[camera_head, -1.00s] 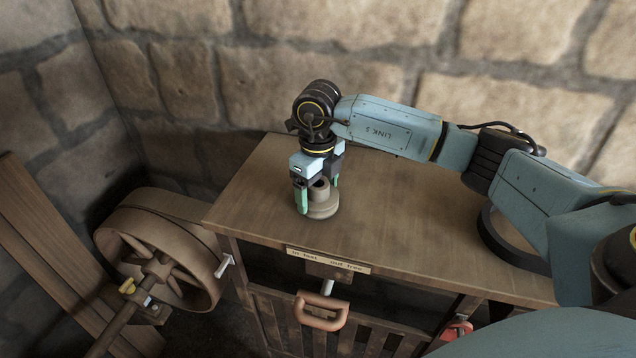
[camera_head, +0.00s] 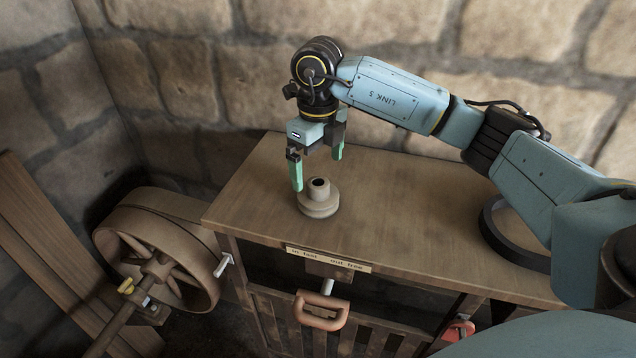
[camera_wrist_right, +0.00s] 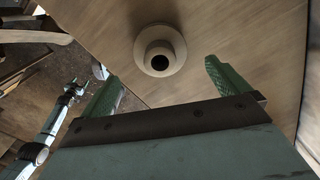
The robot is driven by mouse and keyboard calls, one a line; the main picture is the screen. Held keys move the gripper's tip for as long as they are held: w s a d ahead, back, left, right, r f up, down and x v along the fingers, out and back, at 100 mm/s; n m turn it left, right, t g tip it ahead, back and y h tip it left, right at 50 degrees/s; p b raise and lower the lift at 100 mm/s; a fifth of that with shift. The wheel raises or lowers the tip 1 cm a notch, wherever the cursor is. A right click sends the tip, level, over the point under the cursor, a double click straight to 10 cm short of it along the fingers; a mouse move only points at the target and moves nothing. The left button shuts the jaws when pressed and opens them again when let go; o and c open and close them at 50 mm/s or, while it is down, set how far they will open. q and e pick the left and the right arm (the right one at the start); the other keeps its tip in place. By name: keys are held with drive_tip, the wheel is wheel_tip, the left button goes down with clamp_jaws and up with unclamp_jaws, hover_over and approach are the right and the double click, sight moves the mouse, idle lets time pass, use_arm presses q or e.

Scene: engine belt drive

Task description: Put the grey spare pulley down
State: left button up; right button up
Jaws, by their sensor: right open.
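The grey spare pulley (camera_head: 318,205) stands upright on the wooden bench top (camera_head: 400,225), near its front left part. It has a wide round base and a narrower hub with a dark bore on top. It also shows in the right wrist view (camera_wrist_right: 160,40), beyond the fingertips. My right gripper (camera_head: 318,172) is open and empty, above and slightly behind the pulley, apart from it. Its two green fingers are spread, and they also show in the right wrist view (camera_wrist_right: 165,80). My left gripper is not in the head view.
A large spoked wheel (camera_head: 160,260) on a shaft stands left of the bench. A dark ring or belt (camera_head: 492,240) lies at the bench's right. A copper-coloured handle (camera_head: 321,312) is below a label strip (camera_head: 328,259) on the front. A stone wall is behind.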

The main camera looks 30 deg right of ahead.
sight(318, 182)
drive_tip(key=shift+r+b, duration=0.3)
drive_tip(key=shift+r, duration=2.5)
